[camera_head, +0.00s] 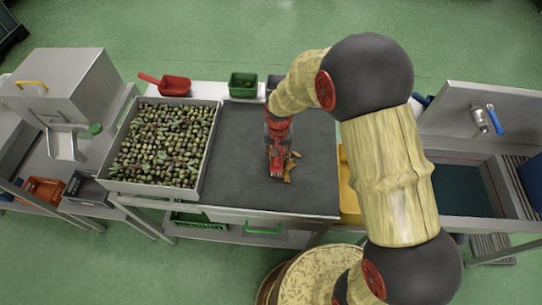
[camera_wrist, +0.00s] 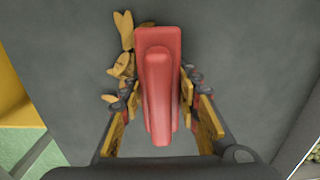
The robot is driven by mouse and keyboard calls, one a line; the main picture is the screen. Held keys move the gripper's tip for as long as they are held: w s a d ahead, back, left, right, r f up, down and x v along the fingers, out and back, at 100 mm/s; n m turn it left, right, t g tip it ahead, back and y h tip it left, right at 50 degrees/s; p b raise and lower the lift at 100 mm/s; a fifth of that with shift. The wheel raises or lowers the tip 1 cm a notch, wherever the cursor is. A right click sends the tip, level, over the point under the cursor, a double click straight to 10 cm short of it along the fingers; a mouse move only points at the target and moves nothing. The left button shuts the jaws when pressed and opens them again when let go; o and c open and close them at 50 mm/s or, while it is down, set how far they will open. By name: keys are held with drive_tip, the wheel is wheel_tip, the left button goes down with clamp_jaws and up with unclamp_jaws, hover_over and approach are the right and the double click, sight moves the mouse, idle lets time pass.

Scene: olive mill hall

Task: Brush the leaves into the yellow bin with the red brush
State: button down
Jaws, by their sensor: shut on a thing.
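My gripper (camera_head: 278,143) is over the dark grey worktop (camera_head: 238,150), pointing down. In the wrist view my gripper (camera_wrist: 159,95) is shut on the handle of the red brush (camera_wrist: 158,42), with a finger on each side. The brush also shows in the head view (camera_head: 276,168); its bristles are hidden. Several yellow-brown leaves (camera_head: 291,168) lie on the worktop just right of the brush; in the wrist view the leaves (camera_wrist: 123,68) are to its left. I cannot tell whether brush and leaves touch. The yellow bin (camera_head: 349,198) is at the worktop's right edge, partly hidden by my arm.
A tray of olives (camera_head: 209,150) takes up the worktop's left side. A red scoop (camera_head: 174,86) and a green container (camera_head: 243,84) stand along the back. A sink (camera_head: 465,190) is at the right. The worktop left of the brush is clear.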

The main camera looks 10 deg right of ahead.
sight(332, 167)
drive_tip(key=shift+s+d+b, duration=0.25)
drive_tip(key=shift+s+d, duration=0.45)
drive_tip(key=shift+d, duration=2.65)
drive_tip(key=shift+s+d+b, duration=0.2)
drive_tip(key=shift+s+d, duration=0.45)
drive_tip(key=shift+d, duration=2.65)
drive_tip(key=shift+s+d+b, duration=0.25)
drive_tip(key=shift+s+d, duration=0.45)
drive_tip(key=shift+d, duration=2.65)
drive_tip(key=shift+d+r, duration=0.15)
drive_tip(key=shift+d, duration=0.05)
drive_tip(key=shift+w+a+r+p, duration=0.1)
drive_tip(key=shift+a+r+p, duration=0.05)
drive_tip(key=shift+r+p, duration=0.65)
drive_tip(key=shift+s+a+r+p, duration=0.1)
drive_tip(key=shift+a+r+p, duration=0.1)
drive_tip(key=shift+r+p, duration=0.6)
drive_tip(key=shift+w+a+r+p, duration=0.15)
drive_tip(key=shift+r+p, duration=0.35)
drive_tip(key=shift+r, duration=0.55)
